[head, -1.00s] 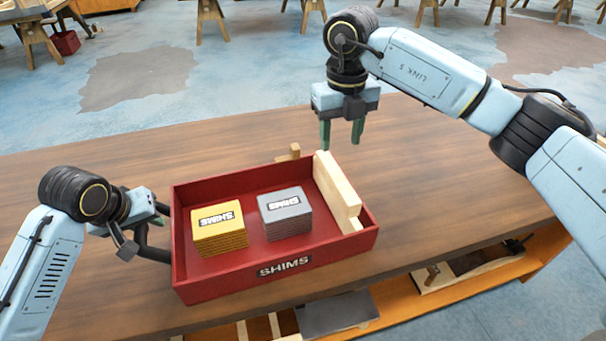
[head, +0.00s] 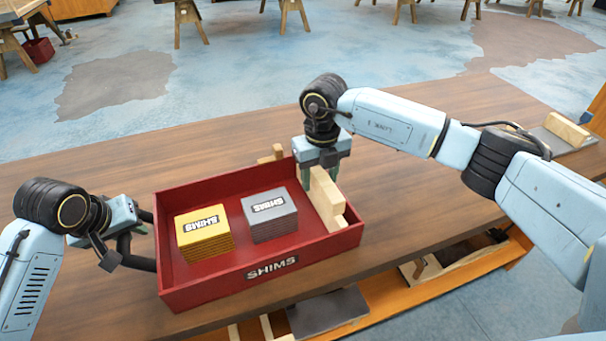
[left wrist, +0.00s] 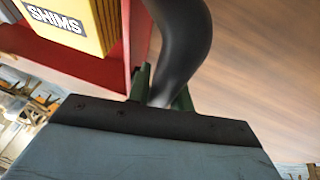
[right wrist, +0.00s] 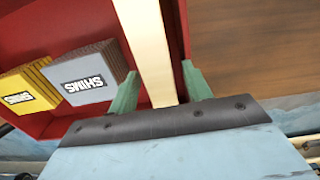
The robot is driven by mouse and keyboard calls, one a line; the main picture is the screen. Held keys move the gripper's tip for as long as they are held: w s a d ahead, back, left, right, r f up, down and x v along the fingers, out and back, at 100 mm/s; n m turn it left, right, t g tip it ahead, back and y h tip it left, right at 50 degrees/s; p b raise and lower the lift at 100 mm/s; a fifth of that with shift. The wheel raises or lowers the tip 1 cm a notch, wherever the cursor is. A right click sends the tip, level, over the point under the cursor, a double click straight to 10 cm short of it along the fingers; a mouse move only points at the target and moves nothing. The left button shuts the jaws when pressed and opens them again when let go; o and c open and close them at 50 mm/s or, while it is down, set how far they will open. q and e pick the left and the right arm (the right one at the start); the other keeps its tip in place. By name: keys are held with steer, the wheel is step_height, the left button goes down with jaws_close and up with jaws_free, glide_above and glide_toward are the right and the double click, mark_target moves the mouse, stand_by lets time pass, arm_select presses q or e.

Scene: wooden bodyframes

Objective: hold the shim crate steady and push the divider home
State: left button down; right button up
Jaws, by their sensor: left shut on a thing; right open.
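The red shim crate (head: 200,291) sits on the wooden bench with a yellow shim stack (head: 204,234) and a grey shim stack (head: 270,216) inside. The pale wooden divider (head: 325,200) stands in the crate near its right end; it also shows in the right wrist view (right wrist: 150,50). My left gripper (left wrist: 160,88) is shut on the black handle (left wrist: 182,40) at the crate's left side. My right gripper (right wrist: 160,92) is open at the divider's far end, its fingers on either side of the divider and the crate's wall. Whether they touch it I cannot tell.
The bench top (head: 420,130) is clear to the right of the crate. A small wooden block (head: 272,154) lies behind the crate's far wall. A pale block on a grey plate (head: 566,130) is at the far right. A shelf with parts is below the front edge.

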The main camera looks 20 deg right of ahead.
jaws_close()
steer(key=a, duration=1.4)
steer(key=shift+s, duration=0.4)
jaws_free()
steer(key=shift+a, duration=0.1)
steer(key=shift+d, duration=0.2)
step_height(320, 180, up, 12)
